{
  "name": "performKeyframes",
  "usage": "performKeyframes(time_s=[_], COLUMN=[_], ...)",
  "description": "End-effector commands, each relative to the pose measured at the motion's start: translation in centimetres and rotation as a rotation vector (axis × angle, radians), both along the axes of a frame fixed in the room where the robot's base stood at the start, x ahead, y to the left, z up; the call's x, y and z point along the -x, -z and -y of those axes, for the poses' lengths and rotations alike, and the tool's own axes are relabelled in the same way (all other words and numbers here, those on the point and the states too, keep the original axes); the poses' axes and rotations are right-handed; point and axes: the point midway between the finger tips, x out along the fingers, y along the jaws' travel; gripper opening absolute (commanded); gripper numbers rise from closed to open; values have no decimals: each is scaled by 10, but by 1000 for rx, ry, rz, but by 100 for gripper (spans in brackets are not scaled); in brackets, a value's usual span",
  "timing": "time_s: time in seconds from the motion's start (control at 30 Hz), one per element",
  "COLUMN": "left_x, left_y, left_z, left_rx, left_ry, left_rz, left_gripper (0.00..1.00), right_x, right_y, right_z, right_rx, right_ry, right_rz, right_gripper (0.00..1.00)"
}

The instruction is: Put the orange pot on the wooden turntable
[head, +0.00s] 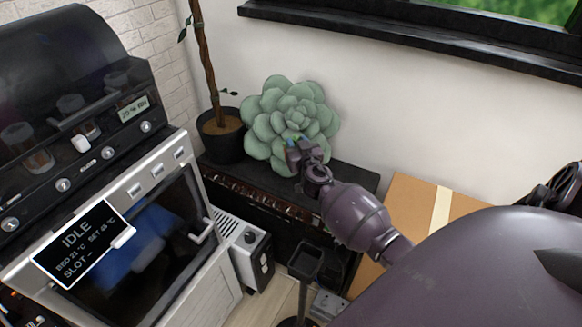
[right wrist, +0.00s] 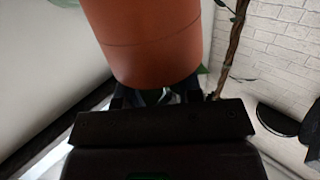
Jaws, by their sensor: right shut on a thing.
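The orange pot (right wrist: 150,40) fills the top middle of the right wrist view, with bits of green leaf at its edges. My right gripper (right wrist: 160,96) is shut on it. I see no wooden turntable in either view. My left gripper is not in view.
A dark shelf (head: 345,182) runs along the wall behind my right arm. A black pot (head: 219,142) with a thin trunk stands left of the succulent. A machine with an IDLE screen (head: 82,243) is at left. A cardboard box (head: 405,200) is at right.

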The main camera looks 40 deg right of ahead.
Motion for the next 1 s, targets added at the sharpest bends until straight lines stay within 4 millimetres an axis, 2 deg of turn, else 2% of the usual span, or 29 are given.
performKeyframes(time_s=[0.03,0.3,0.4,0.57,0.8,1.0], left_x=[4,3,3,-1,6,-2], left_y=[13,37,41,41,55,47], left_z=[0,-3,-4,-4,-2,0], left_rx=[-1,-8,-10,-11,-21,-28], left_ry=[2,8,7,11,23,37], left_rz=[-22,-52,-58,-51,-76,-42], left_gripper=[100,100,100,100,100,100], right_x=[2,2,1,0,1,0], right_y=[24,77,87,91,125,132], right_z=[0,0,0,0,0,0], right_rx=[3,1,2,2,2,0], right_ry=[0,-1,-1,-1,0,-1], right_rz=[-15,-13,-8,-1,-8,1], right_gripper=[0,0,0,0,0,0])
